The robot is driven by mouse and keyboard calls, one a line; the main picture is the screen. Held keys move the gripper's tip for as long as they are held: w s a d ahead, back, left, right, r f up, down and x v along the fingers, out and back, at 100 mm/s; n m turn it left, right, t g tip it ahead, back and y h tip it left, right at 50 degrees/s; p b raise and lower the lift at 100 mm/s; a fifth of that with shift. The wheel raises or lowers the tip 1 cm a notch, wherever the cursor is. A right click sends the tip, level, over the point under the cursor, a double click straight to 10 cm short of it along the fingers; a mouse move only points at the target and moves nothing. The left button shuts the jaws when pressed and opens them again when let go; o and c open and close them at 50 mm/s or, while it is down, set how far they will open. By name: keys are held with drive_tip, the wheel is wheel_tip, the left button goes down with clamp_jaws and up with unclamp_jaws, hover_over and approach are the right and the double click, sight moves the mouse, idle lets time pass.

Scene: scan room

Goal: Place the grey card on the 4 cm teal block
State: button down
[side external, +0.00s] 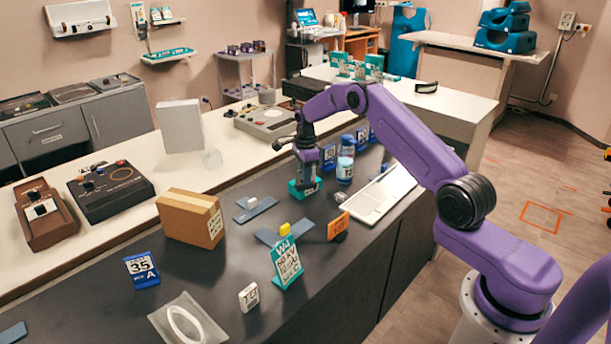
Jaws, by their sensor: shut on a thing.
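The teal block (304,189) stands on the dark counter, left of the blue-capped bottle, with a white label on its side. My gripper (305,177) points down directly over it. The gripper is shut on a small, thin, dark thing just above the block, which appears to be the grey card. The fingers hide most of it, and I cannot tell whether it touches the block.
A blue-capped bottle (345,160) and a blue sign (328,157) stand close by. An orange tag (338,226), a teal sign (286,263) and a cardboard box (191,217) stand nearer. The counter between them is partly clear.

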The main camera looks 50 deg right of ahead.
drive_tip(key=shift+f, duration=0.2)
drive_tip(key=c, duration=1.2)
unclamp_jaws()
drive_tip(key=shift+c, duration=0.2)
drive_tip(key=shift+r, duration=0.15)
wheel_tip(320, 180, up, 12)
drive_tip(key=shift+r, duration=0.1)
